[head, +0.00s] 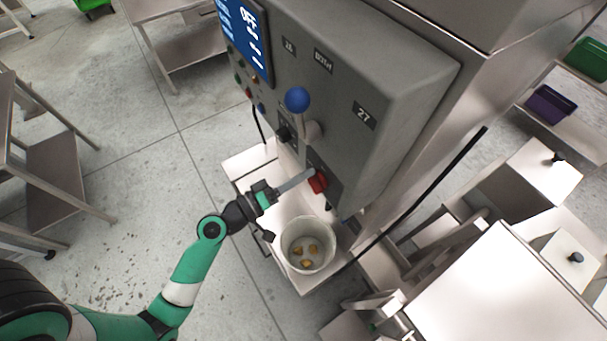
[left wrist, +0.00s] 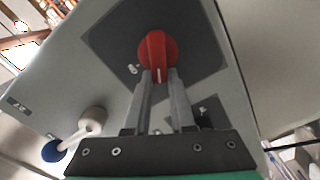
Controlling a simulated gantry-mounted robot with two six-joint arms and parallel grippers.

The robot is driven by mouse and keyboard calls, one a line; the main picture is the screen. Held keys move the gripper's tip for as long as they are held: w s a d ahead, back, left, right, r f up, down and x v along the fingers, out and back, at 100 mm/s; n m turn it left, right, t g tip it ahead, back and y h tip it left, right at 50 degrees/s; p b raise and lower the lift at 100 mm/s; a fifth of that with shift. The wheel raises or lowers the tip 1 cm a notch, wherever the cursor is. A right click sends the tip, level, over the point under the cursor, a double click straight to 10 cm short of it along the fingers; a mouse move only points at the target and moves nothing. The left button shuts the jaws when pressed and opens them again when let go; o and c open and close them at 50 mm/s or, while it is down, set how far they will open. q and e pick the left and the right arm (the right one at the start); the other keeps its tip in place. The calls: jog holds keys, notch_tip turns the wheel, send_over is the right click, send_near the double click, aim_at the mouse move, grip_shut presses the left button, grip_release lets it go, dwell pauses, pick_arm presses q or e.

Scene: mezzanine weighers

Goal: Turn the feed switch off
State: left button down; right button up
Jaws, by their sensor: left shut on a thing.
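The feed switch appears to be the red knob (head: 319,181) low on the front of the grey control box (head: 385,110). In the left wrist view the red knob (left wrist: 157,46) sits on a dark square plate and has a white line on its grip. My left gripper (head: 308,177) reaches it from the lower left. In the left wrist view the two fingers of my left gripper (left wrist: 160,76) are shut on the knob's lower end, one on each side. The fingertips partly cover the knob. My right gripper is not in view.
A lever with a blue ball (head: 297,99) sticks out above the switch. A blue screen (head: 246,35) at the upper left reads OFF. A white bucket (head: 308,228) with several brownish pieces stands below on a metal shelf. A black cable (head: 420,198) runs at the right.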

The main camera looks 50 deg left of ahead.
pick_arm(q)
jog(key=n, duration=0.2)
jog(key=f+n, duration=0.1)
jog(key=n, duration=0.2)
jog(key=shift+a+n, duration=0.15)
jog(key=shift+n, duration=0.15)
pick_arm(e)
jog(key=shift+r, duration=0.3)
pick_arm(q)
jog(key=shift+f, duration=0.1)
jog(key=c, duration=0.8)
grip_release()
jog(key=shift+o, duration=0.2)
jog(key=shift+s, duration=0.1)
